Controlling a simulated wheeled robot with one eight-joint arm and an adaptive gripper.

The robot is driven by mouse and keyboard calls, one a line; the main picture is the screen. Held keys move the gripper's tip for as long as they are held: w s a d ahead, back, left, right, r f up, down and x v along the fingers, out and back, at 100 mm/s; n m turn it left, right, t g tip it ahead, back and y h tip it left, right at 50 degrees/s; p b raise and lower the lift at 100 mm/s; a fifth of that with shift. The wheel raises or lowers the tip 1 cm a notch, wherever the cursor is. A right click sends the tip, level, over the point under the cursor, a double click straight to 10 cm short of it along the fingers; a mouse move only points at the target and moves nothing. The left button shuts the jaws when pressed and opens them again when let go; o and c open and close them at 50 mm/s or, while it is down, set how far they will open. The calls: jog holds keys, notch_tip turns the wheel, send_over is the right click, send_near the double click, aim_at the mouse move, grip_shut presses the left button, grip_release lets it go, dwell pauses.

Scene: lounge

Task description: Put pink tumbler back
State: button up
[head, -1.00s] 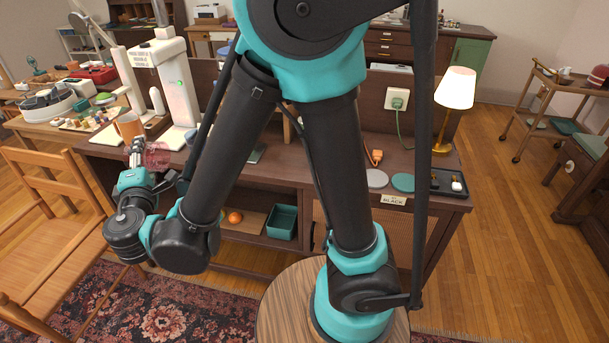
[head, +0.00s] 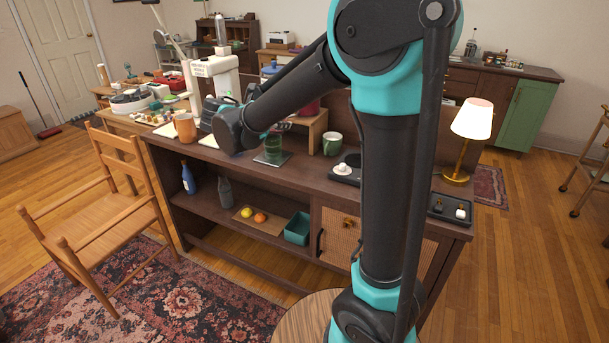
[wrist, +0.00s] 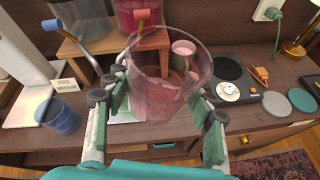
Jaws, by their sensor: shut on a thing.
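The pink tumbler (wrist: 163,88) is clear, tinted glass, and it is between the fingers of my gripper (wrist: 160,118) in the wrist view. The gripper is shut on it. The tumbler looks roughly upright, with its open rim towards the camera. Whether its base touches anything cannot be told. In the head view my arm's end is over the left half of the dark desk (head: 390,195), and its own links largely hide the gripper. A green translucent shape (head: 272,147) shows there above a flat mat (head: 271,160).
A wooden stand (wrist: 105,43) holds a red container (wrist: 139,14) just behind the tumbler. A mug (head: 332,144) stands beside the stand. A blue cup (wrist: 60,116) is at left.

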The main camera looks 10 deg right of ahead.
jog(key=r+n+g+h, duration=0.1)
jog(key=g, duration=0.1)
send_over(305, 173)
notch_tip(305, 173, down, 20)
jog(key=shift+s+r, duration=0.1)
jog(key=shift+r, duration=0.15)
jog(key=o, duration=1.4)
jog(key=shift+f, duration=0.1)
jog(key=shift+c, duration=0.2)
